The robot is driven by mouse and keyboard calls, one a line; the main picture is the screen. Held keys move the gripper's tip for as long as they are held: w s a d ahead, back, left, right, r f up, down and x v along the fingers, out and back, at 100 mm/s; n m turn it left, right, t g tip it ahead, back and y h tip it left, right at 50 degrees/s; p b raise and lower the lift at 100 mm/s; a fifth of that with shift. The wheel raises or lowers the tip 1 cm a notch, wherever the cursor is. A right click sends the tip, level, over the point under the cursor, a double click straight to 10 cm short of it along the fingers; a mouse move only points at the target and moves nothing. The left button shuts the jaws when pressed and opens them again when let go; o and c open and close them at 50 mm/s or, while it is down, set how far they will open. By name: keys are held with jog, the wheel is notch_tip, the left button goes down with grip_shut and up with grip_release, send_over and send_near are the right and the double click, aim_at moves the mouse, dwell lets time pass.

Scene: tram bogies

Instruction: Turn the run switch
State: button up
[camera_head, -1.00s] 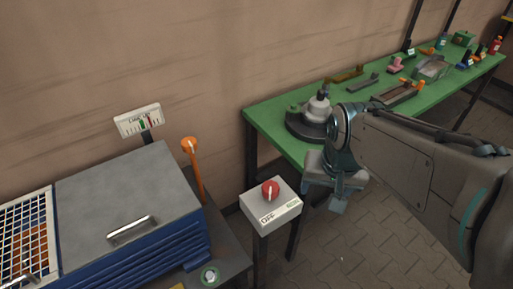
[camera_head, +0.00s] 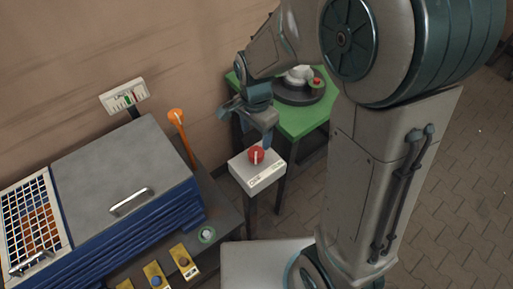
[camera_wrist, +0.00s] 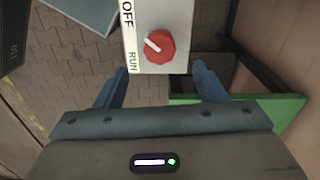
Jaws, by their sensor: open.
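The run switch is a red round knob (camera_head: 256,155) with a white pointer on a light grey box (camera_head: 243,172) that stands on a post. In the wrist view the knob (camera_wrist: 159,47) is ahead of my gripper, beside the printed words OFF and RUN. Its white pointer slants between the two words, and I cannot tell exactly which it marks. My gripper (camera_wrist: 160,88) is open, its two blue-grey fingers spread apart with nothing between them. In the head view my gripper (camera_head: 250,122) is just above and behind the box, seemingly apart from the knob.
A blue cabinet (camera_head: 115,170) with a grey lid and a grid tray stands at the left. An orange-topped lever (camera_head: 180,125) rises beside it. Yellow-based controls (camera_head: 183,262) sit in front. The green bench (camera_head: 300,120) lies behind the switch box at right.

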aim_at(256, 151)
notch_tip(256, 151, down, 8)
jog(key=shift+f, duration=0.2)
jog(key=c, duration=1)
